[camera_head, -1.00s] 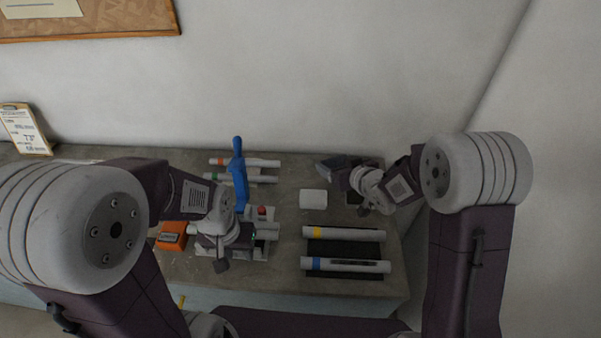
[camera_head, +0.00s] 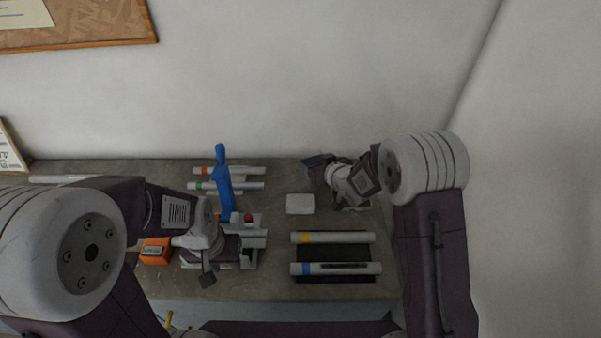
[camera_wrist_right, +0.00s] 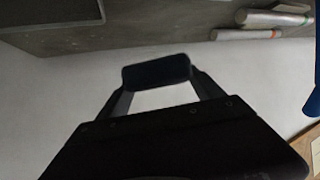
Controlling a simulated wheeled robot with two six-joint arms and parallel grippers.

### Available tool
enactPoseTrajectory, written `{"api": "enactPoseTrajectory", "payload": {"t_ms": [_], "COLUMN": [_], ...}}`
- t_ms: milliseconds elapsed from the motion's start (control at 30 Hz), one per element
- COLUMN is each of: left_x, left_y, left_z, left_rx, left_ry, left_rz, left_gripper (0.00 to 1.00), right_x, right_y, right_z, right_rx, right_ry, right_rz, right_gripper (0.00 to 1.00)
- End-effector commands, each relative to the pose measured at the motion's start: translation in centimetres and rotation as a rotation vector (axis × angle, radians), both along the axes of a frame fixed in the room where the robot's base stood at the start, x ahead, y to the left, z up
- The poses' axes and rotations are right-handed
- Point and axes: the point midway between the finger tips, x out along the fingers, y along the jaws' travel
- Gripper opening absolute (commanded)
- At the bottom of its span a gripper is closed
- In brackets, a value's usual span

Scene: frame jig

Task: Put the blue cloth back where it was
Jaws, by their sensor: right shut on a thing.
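The blue cloth (camera_wrist_right: 156,71) shows in the right wrist view as a small, very dark blue bundle between the fingertips. My right gripper (camera_head: 318,168) is shut on it, at the back right of the bench near the wall; the cloth is hard to pick out from the dark gripper in the head view. A pale-edged item (camera_head: 357,208) lies partly hidden below my right wrist. My left gripper (camera_head: 208,268) is over the jig (camera_head: 250,258) at the front left, by the grey tubes there. Its fingers are too hidden to tell whether it is open.
Two banded tubes (camera_head: 255,170) lie at the back. A white box (camera_head: 300,204) sits mid-bench. Two tubes (camera_head: 350,238) rest on a dark mat (camera_head: 335,252) at front right. An orange box (camera_head: 155,251) stands left.

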Motion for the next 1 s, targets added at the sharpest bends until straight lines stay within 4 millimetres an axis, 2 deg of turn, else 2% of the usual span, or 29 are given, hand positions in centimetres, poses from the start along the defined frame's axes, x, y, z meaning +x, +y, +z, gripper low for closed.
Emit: {"api": "enactPoseTrajectory", "payload": {"t_ms": [200, 333, 567, 700, 800, 1000], "left_x": [0.0, 0.0, 0.0, 0.0, 0.0, 0.0], "left_y": [0.0, 0.0, 0.0, 0.0, 0.0, 0.0], "left_z": [0.5, 0.7, 0.8, 1.3, 1.4, 1.3], "left_rx": [0.000, 0.000, 0.000, 0.000, 0.000, 0.000], "left_ry": [0.000, 0.000, 0.000, 0.000, 0.000, 0.000], "left_rz": [0.000, 0.000, 0.000, 0.000, 0.000, 0.000], "left_gripper": [0.36, 0.36, 0.36, 0.36, 0.36, 0.36], "right_x": [2.3, 3.2, 3.6, 3.5, 3.5, 3.6], "right_y": [3.2, 4.3, 4.7, 4.6, 4.6, 4.6], "right_z": [-2.3, -3.2, -3.8, -6.3, -7.4, -7.5], "right_rx": [0.001, 0.000, 0.000, 0.000, 0.000, 0.000], "right_ry": [0.000, 0.000, 0.001, 0.003, 0.001, -0.001], "right_rz": [0.002, 0.001, 0.000, 0.000, 0.000, 0.000], "right_gripper": [0.38, 0.38, 0.38, 0.38, 0.38, 0.38]}}
